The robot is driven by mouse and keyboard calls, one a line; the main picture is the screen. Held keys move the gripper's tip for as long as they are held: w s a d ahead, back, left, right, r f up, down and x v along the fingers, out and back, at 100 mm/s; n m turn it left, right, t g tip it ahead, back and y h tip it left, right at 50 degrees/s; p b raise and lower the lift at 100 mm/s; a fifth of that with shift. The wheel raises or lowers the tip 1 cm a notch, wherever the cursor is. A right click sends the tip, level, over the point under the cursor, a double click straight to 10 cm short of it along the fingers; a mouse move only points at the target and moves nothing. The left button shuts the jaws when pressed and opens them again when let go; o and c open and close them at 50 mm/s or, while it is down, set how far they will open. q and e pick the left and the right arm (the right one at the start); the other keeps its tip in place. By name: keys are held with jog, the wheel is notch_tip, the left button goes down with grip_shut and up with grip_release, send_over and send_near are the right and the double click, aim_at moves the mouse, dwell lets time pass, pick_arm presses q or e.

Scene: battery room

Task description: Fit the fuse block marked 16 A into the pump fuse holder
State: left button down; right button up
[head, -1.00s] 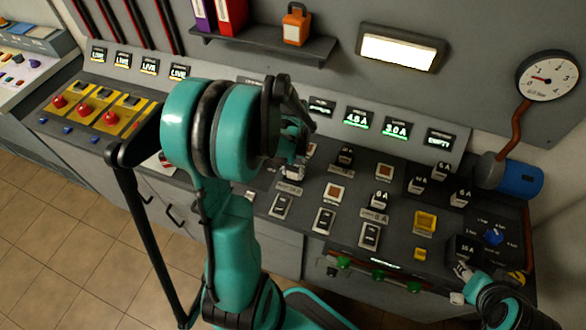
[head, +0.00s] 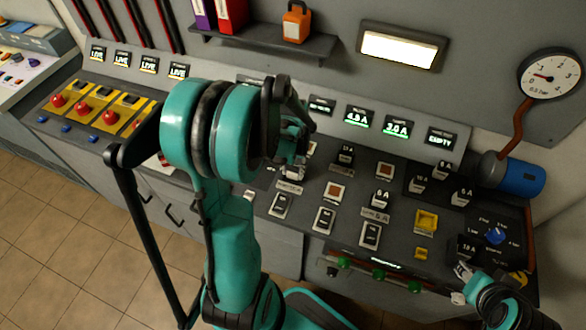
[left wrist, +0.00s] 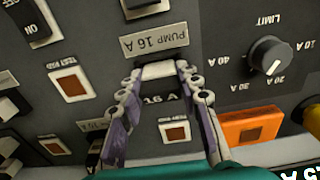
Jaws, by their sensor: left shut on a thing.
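My left gripper (left wrist: 160,88) is shut on a white-topped fuse block (left wrist: 160,71), with 16 A on its dark face. In the wrist view the block is just beside the plate reading PUMP 16 A (left wrist: 155,42). I cannot tell whether it is seated in the pump fuse holder, which the block and fingers hide. In the head view my left gripper (head: 294,160) is low over the panel, partly hidden by its own wrist. My right gripper (head: 463,270) is at the lower right, beside a small dark block (head: 467,244); its finger opening is unclear.
Several marked fuse blocks (head: 419,184) stand at the panel's right. Rocker switches (head: 324,219) and square amber indicators (head: 335,190) are nearby. A LIMIT knob (left wrist: 269,55) and an orange square piece (left wrist: 250,128) lie right of the left fingers.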

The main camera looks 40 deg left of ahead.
aim_at(293, 166)
pick_arm(q)
jog(key=shift+f, duration=0.25)
jog(key=c, duration=1.3)
grip_release()
jog(key=shift+c, duration=0.2)
notch_tip(293, 166, up, 11)
jog(key=p, duration=0.8)
